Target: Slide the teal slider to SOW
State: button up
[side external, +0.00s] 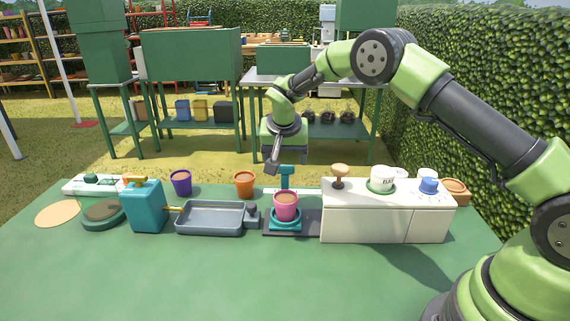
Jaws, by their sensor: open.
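A teal carriage (285,224) sits on a dark rail plate (308,222) near the middle of the green table, with a pink pot (287,206) filled with brown soil on it. A teal upright piece (287,173) stands just behind the pot. I cannot tell for certain which teal part is the slider, and I can read no SOW label. My gripper (272,167) is open and points down, above and behind the pot, close to the left of the teal upright piece. It appears empty; its fingertips are small in this view.
A white cabinet (365,224) stands right of the rail, bearing a wooden knob (339,171) and a white labelled cup (383,178). A grey tray (210,218) and teal can (146,206) stand left. An orange pot (245,184) is behind. The table front is clear.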

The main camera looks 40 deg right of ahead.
aim_at(285, 166)
jog(key=shift+x, duration=1.7)
jog(key=shift+c, duration=0.2)
jog(key=c, duration=1.2)
jog(key=s+d, duration=1.4)
jog(key=shift+s+d, duration=0.25)
jog(key=shift+c, duration=0.2)
jog(key=shift+s, duration=0.1)
jog(key=o, duration=1.3)
jog(key=v, duration=1)
